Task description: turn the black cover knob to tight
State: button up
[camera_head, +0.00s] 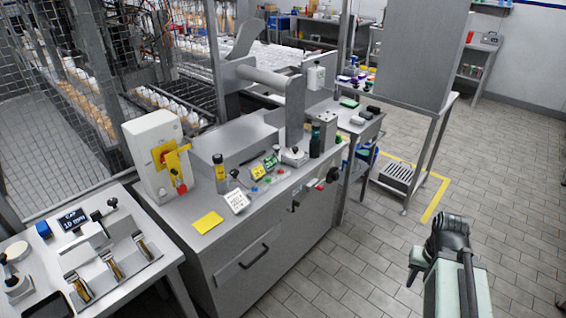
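A grey metal machine cabinet (262,262) stands in the middle of the view. A small black round knob (332,174) sits on its upper right edge, beside a red button (320,186). Another black ball-shaped knob (235,173) stands on the machine top near the bottle. I cannot tell for certain which one is the cover knob, or how far it is turned. My gripper (449,236) is at the lower right, over the floor, well apart from the machine. It looks dark and folded, and its fingers cannot be made out.
A white switch box (155,150) with a yellow and red handle stands on the machine's left end, near a yellow note (208,222). A side table (150,278) holds tools at the lower left. Tiled floor (395,240) is clear between my arm and the machine.

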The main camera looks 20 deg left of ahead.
aim_at(235, 172)
jog(key=z, duration=0.2)
jog(key=k, duration=0.8)
jog(key=u, duration=1.35)
jog(key=i, duration=1)
